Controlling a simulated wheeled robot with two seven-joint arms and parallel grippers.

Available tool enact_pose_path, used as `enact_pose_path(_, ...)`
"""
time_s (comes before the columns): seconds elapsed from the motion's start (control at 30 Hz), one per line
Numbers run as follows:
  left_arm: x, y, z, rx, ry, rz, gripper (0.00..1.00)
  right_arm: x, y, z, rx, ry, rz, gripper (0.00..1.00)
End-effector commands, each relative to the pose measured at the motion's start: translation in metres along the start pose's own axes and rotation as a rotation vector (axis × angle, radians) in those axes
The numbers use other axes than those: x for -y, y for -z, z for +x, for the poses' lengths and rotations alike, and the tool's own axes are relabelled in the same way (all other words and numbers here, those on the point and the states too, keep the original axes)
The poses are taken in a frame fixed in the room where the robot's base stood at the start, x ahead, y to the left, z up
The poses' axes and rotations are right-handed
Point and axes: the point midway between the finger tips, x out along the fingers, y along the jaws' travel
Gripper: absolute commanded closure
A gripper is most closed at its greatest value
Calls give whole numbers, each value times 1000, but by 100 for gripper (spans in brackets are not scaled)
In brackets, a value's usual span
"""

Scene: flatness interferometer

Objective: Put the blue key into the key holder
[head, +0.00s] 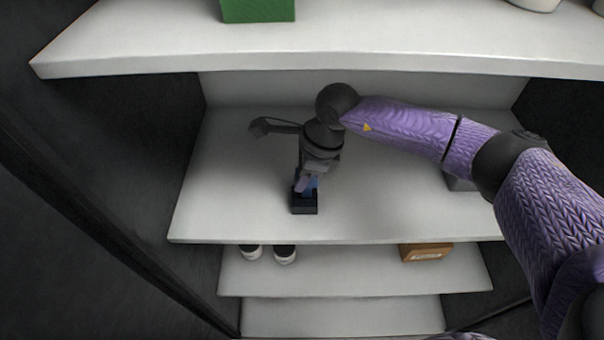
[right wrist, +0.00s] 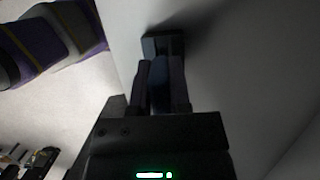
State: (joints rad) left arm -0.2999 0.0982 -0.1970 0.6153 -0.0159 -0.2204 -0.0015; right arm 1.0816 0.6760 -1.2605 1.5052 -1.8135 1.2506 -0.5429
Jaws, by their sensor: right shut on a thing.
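The key holder (head: 304,208) is a small dark box on the middle shelf, near its front edge. It also shows in the right wrist view (right wrist: 163,42), just beyond my fingertips. My right gripper (head: 306,186) points down at the holder and is shut on the blue key (head: 313,184). My left gripper is not in view.
The white middle shelf (head: 230,190) is clear left of the holder. A grey object (head: 460,182) stands at right, partly behind my arm. The upper shelf (head: 150,50) bears a green box (head: 258,10). A lower shelf holds a brown box (head: 426,252) and two white-and-dark items (head: 284,255).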

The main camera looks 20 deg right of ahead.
Motion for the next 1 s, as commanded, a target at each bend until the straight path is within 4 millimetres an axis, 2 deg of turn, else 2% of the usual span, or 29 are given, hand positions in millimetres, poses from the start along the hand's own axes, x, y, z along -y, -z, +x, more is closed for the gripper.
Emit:
enact_pose_path(0.63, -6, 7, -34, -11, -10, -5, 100, 0, -14, -46, 1, 2, 0, 100)
enact_pose_path(1.0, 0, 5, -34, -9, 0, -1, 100, 0, -14, -46, 1, 1, 0, 100)
